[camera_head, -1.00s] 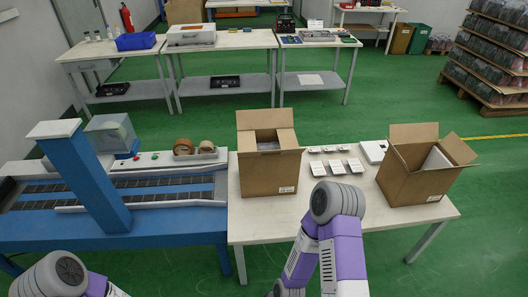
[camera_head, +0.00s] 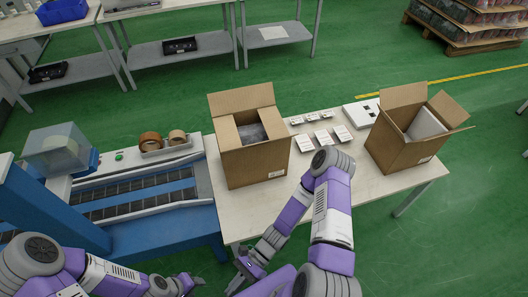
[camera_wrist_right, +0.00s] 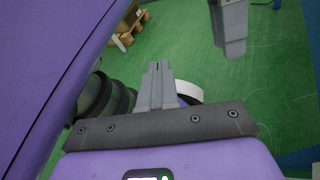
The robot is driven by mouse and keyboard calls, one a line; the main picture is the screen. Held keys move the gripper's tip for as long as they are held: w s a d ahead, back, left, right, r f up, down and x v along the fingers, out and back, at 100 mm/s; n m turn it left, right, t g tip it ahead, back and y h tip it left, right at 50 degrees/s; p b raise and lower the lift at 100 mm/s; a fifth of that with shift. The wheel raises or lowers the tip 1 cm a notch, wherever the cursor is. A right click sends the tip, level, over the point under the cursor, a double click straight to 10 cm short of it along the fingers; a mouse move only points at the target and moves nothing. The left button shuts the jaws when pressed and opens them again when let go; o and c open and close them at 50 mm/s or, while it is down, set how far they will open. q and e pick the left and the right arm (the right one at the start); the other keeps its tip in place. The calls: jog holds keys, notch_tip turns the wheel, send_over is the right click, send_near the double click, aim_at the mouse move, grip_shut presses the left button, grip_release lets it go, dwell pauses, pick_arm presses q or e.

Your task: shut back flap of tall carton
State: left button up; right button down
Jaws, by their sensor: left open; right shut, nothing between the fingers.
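The tall carton (camera_head: 258,165) appears to be the brown box standing upright at the left of the white table. Its back flap (camera_head: 241,99) stands raised at the far edge, and something grey (camera_head: 251,132) shows inside the opening. My left gripper (camera_head: 187,283) is open and empty at the bottom edge of the head view, well short of the carton. My right gripper (camera_head: 243,266) is low in front of the table's near edge, apart from the carton. In the right wrist view its fingers (camera_wrist_right: 157,72) are together with nothing between them.
A second open carton (camera_head: 398,153) with raised flaps stands on the right of the table (camera_head: 310,195). Several small white boxes (camera_head: 323,137) lie between the cartons. A blue conveyor (camera_head: 150,215) with tape rolls (camera_head: 163,141) adjoins on the left. My right forearm rises before the table.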

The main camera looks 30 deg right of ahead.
jog(key=w+d+r+m+t+y, duration=0.25)
jog(key=w+r+m+t, duration=0.25)
jog(key=w+m+t, duration=0.25)
jog(key=w+d+r+m+t+y, duration=0.2)
jog(key=w+r+m+t+y, duration=0.15)
jog(key=w+m+t, duration=0.4)
jog(key=w+d+m+t+h+p, duration=0.1)
jog(key=w+d+m+t+h, duration=0.1)
jog(key=d+m+t+h, duration=0.75)
jog(key=w+d+m+t+h+p, duration=0.15)
jog(key=d+m+t+h, duration=0.25)
jog(key=d+m+h, duration=1)
jog(key=w+r+m+h+b, duration=0.1)
jog(key=w+r+h, duration=0.1)
jog(key=w+r, duration=0.6)
jog(key=w, duration=0.3)
jog(key=shift+w+d, duration=0.15)
jog(key=shift+w, duration=0.15)
jog(key=shift+r+h, duration=0.15)
jog(key=shift+h, duration=0.1)
